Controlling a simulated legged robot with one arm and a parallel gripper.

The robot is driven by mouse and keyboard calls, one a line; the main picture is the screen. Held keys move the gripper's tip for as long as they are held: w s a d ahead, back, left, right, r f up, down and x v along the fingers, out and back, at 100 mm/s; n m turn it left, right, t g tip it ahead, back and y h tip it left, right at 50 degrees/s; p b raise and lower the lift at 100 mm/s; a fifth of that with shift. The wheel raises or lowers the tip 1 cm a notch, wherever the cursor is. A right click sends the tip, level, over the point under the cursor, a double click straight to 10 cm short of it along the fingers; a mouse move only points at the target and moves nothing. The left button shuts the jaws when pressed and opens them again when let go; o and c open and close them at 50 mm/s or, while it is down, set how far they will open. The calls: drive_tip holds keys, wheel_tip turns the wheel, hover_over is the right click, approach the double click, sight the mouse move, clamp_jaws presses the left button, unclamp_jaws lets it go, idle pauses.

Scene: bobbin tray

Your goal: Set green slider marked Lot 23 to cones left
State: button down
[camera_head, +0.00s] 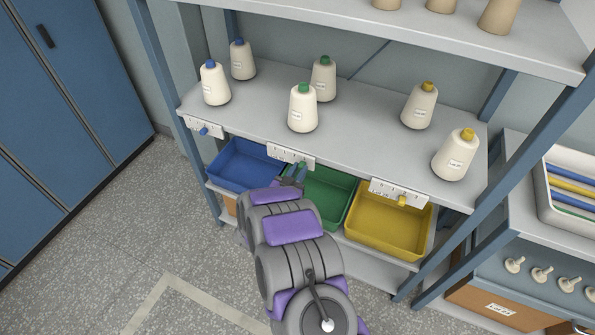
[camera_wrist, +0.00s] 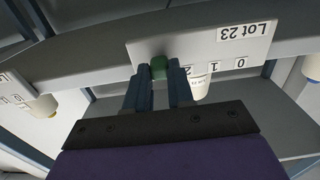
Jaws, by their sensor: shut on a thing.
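The Lot 23 scale plate (camera_wrist: 205,45) is on the shelf edge and appears upside down in the wrist view. In the head view the middle white plate (camera_head: 291,157) is on the shelf edge above the green tray. The green slider (camera_wrist: 158,67) is a small knob on the plate, past the visible 2, and covers the figure beneath it. My gripper (camera_wrist: 162,78) is shut on it; it also shows in the head view (camera_head: 295,177), hiding most of the slider there. Two green-topped cones, one nearer (camera_head: 302,110) and one farther (camera_head: 322,82), stand above the plate.
A blue slider (camera_head: 204,131) and a yellow slider (camera_head: 402,200) sit on the neighbouring plates. Blue-topped cones (camera_head: 215,85) and yellow-topped cones (camera_head: 419,108) stand on the shelf. A blue tray (camera_head: 233,178), green tray (camera_head: 330,201) and yellow tray (camera_head: 377,228) lie below.

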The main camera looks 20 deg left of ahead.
sight(294, 158)
drive_tip(key=shift+a+r, duration=0.15)
drive_tip(key=shift+r, duration=0.05)
drive_tip(key=shift+w+a, duration=0.2)
drive_tip(key=shift+a, duration=1.5)
drive_tip(key=c, duration=1.1)
unclamp_jaws()
drive_tip(key=shift+d+r, duration=0.1)
drive_tip(key=shift+d, duration=0.15)
drive_tip(key=shift+o, duration=0.7)
drive_tip(key=shift+a, duration=0.1)
drive_tip(key=shift+s+f, duration=0.1)
drive_tip(key=shift+f, duration=0.1)
